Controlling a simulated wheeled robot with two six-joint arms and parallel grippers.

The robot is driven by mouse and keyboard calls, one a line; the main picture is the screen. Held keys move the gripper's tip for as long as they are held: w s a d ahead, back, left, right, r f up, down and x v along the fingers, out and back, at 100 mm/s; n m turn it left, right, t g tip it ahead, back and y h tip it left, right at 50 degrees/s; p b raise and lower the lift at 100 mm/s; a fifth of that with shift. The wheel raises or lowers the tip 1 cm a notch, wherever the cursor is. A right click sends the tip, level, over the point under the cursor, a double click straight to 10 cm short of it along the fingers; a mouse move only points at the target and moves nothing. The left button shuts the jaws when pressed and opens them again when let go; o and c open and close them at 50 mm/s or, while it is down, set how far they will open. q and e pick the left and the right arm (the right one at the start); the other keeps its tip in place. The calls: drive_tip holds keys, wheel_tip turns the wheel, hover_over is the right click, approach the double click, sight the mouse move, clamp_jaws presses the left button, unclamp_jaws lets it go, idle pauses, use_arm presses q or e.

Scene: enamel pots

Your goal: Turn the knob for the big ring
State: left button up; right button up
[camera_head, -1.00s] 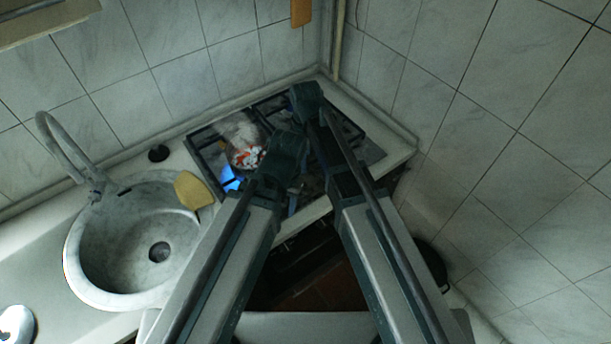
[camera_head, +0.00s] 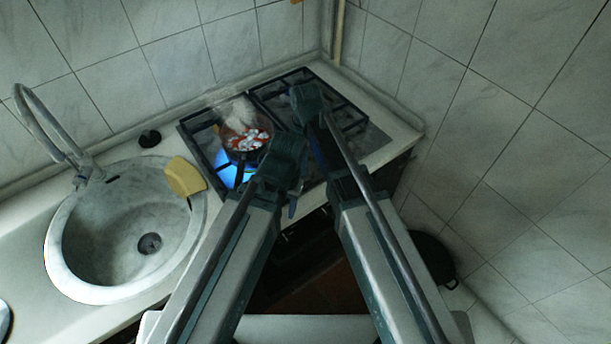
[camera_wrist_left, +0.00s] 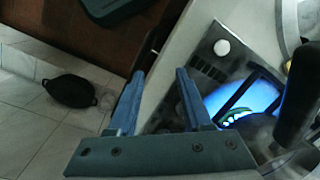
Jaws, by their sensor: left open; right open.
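The hob (camera_head: 370,138) stands in the corner with dark grates. A pot (camera_head: 246,141) with red and white contents steams over a lit blue flame (camera_head: 235,172). In the left wrist view, a round pale knob (camera_wrist_left: 222,47) sits on the steel panel (camera_wrist_left: 207,66) near the flame (camera_wrist_left: 243,98). My left gripper (camera_wrist_left: 158,78) is open and empty, with the knob beyond its right finger, apart from it. My right gripper (camera_head: 308,106) is over the grates, its fingers hard to make out. My arms hide the hob's front in the head view, so other knobs are not visible.
A round sink (camera_head: 70,262) with a tap (camera_head: 45,130) and a yellow sponge (camera_head: 184,176) lie left of the hob. A dark pan (camera_head: 432,258) is on the floor at right. Tiled walls close in behind and right of the hob.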

wheel_tip(320, 180, down, 5)
drive_tip(key=b, duration=0.3)
drive_tip(key=shift+b, duration=0.4)
drive_tip(key=shift+r, duration=0.1)
clamp_jaws()
